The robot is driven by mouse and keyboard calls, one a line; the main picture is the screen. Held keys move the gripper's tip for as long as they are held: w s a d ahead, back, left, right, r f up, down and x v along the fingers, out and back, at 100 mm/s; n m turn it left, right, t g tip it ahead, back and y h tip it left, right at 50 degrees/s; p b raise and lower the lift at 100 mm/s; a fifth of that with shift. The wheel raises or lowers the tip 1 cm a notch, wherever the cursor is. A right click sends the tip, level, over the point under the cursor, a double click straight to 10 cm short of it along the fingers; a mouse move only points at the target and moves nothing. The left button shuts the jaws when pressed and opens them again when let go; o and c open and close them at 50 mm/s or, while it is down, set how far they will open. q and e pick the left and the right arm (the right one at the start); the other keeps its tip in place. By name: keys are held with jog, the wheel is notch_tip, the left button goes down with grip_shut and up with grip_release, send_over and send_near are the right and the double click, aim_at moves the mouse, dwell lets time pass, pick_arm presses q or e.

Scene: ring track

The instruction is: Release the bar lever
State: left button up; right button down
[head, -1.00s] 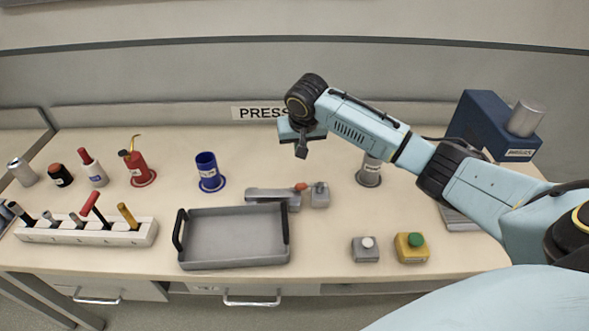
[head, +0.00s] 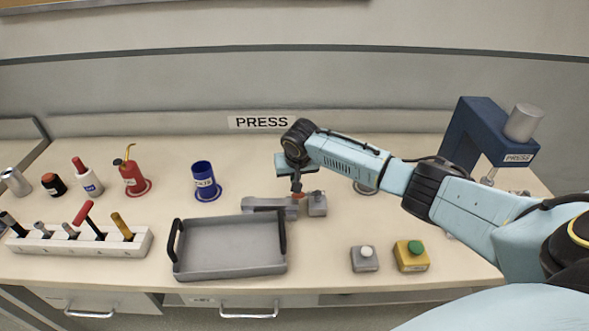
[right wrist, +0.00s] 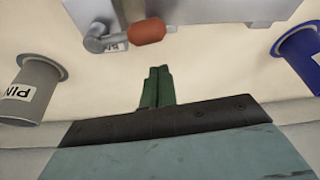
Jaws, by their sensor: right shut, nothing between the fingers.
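The bar lever is a small grey fixture (head: 262,205) behind the tray, with an orange-red knob at its right end. In the right wrist view the knob (right wrist: 148,31) sits on a short grey arm at the top, beside the grey body (right wrist: 215,10). My right gripper (head: 297,190) is over the knob end in the head view and partly hides it. In the right wrist view its green fingers (right wrist: 158,72) are shut and empty, with their tips a little short of the knob. My left gripper is not in view.
A grey tray (head: 232,271) stands in front of the lever. A small grey block (head: 317,204) sits right of it. A blue cup (head: 205,180) is to the left and a grey PIN cup (right wrist: 30,90) to the right. The blue press (head: 468,140) stands at far right.

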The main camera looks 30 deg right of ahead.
jog(key=shift+s+a+f, duration=0.1)
jog(key=shift+s+a, duration=0.15)
jog(key=shift+s, duration=0.35)
jog(key=shift+s+a+f, duration=0.1)
jog(key=shift+s+a, duration=0.1)
jog(key=shift+s, duration=0.4)
jog(key=shift+p, duration=0.3)
jog(key=shift+s+a+n+p, duration=0.1)
jog(key=shift+s+n+p, duration=0.05)
jog(key=shift+n+p, duration=0.3)
